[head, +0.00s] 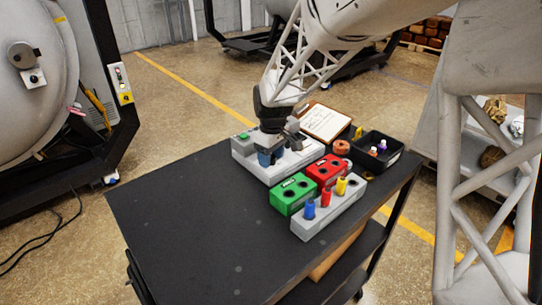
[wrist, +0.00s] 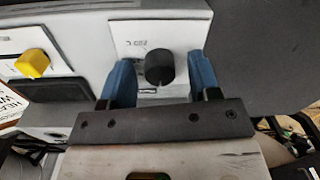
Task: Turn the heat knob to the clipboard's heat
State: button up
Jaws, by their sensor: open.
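A black round knob (wrist: 159,68) stands on a white plate of the light grey control box in the wrist view, with a small printed temperature label above it that I cannot read surely. My gripper (wrist: 161,76) is open, its two blue fingers on either side of this knob with a gap to each. In the head view my gripper (head: 269,157) is over the control box (head: 283,171) and hides the knob. The clipboard (head: 325,122) lies behind the box, its writing too small to read.
A yellow knob (wrist: 32,63) sits left of the black one, above a dark panel. Green (head: 293,194) and red (head: 327,172) blocks, a grey holder (head: 328,214) with coloured pegs and a black bin (head: 377,154) stand to the right. The table's front left (head: 190,230) is clear.

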jog(key=shift+c, duration=0.4)
jog(key=c, duration=0.8)
jog(key=shift+c, duration=0.2)
jog(key=shift+m, duration=0.4)
jog(key=m, duration=0.3)
jog(key=shift+m, duration=2.5)
jog(key=o, duration=0.9)
